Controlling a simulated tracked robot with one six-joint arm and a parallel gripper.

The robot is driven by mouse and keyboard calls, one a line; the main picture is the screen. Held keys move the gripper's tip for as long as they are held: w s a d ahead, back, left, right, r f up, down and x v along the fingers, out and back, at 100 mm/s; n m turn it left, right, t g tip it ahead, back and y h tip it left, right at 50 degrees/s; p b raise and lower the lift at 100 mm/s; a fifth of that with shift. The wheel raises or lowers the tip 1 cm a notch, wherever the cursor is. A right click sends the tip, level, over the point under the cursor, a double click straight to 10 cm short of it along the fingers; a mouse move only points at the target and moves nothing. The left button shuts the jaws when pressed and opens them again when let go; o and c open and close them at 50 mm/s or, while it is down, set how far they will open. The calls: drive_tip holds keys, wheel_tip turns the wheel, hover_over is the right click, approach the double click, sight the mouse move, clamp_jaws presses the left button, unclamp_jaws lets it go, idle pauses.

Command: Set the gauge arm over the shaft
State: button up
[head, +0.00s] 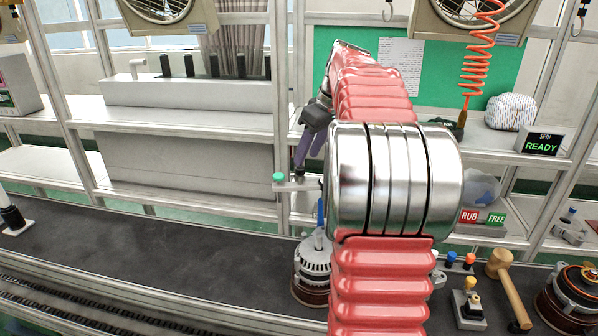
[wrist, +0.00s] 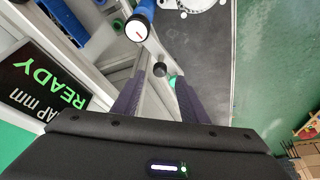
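The gauge arm (head: 296,184) is a pale bar with a green knob at its left end and a black knob (head: 299,172) on top. A blue gauge (head: 320,213) hangs at its right, partly hidden by my arm; its white dial shows in the wrist view (wrist: 138,28). Below stands a silver alternator (head: 313,262) on the dark belt; I cannot make out its shaft clearly. My gripper (head: 306,156) is just above the gauge arm, its purple fingers pointing down. In the wrist view my gripper (wrist: 159,82) is open, with the black knob (wrist: 160,69) between the fingertips, seemingly untouched.
A mallet (head: 508,289), a small knobbed fixture (head: 468,308) and another alternator (head: 570,298) are at the lower right. The dark belt (head: 150,255) is clear to the left.

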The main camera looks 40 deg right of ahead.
sight(301, 168)
drive_tip(key=x, duration=0.7)
drive_tip(key=shift+w+f, duration=0.1)
drive_tip(key=shift+f, duration=0.15)
drive_tip(key=shift+c, duration=0.4)
clamp_jaws()
